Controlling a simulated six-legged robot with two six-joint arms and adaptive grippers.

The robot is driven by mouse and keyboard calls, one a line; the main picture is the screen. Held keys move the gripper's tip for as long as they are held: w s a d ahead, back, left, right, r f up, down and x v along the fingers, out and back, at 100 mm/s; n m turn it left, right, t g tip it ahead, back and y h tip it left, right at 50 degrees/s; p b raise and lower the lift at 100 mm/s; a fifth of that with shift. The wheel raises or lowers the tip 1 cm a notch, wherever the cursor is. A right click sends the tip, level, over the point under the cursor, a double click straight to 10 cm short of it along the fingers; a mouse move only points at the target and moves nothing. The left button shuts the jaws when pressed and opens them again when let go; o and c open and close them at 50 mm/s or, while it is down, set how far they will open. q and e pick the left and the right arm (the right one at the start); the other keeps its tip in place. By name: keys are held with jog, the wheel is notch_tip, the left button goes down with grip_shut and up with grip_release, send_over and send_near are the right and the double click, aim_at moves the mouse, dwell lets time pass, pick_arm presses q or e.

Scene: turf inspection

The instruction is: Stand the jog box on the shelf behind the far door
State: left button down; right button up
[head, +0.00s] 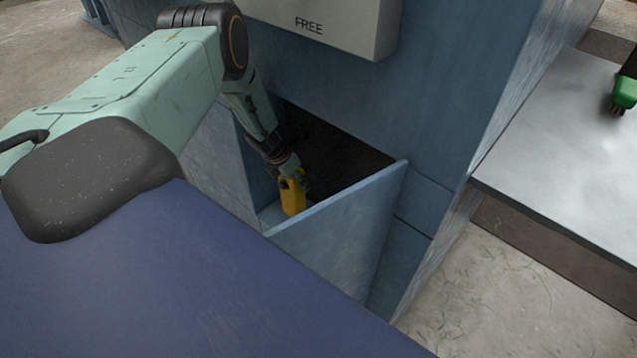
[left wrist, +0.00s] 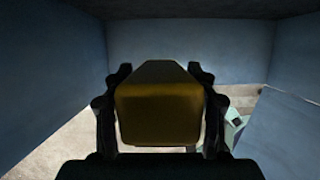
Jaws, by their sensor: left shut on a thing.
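The jog box (head: 292,197) is a small yellow block. My left gripper (head: 291,178) is shut on it and holds it in the opening of the blue cabinet, near the left side of the opening and behind the top of the door (head: 342,226). The door is a blue panel standing open, slanting across the front. In the left wrist view, the jog box (left wrist: 158,112) sits between the two dark fingers, with blue walls around it. The cabinet's inside is dark in the head view, and I cannot make out the shelf. My right gripper is not in view.
A pale box marked FREE (head: 325,25) is on the cabinet above the opening. A grey metal table top (head: 565,150) stands at the right, with a green and black item (head: 624,92) at its edge. Concrete floor (head: 500,300) is clear at the lower right.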

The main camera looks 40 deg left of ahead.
aim_at(296, 202)
pick_arm(q)
jog(key=f, duration=0.1)
jog(key=f+b, duration=0.2)
jog(key=f, duration=0.1)
jog(key=shift+s+d, duration=0.35)
jog(key=shift+a+f, duration=0.3)
jog(key=shift+f, duration=0.45)
notch_tip(296, 202, down, 3)
jog(key=shift+d+b, duration=0.15)
jog(key=shift+b, duration=0.75)
jog(key=shift+f, duration=0.25)
jog(key=shift+w, duration=0.1)
jog(key=c, duration=0.7)
grip_release()
jog(key=shift+f, duration=0.1)
jog(key=o, duration=0.3)
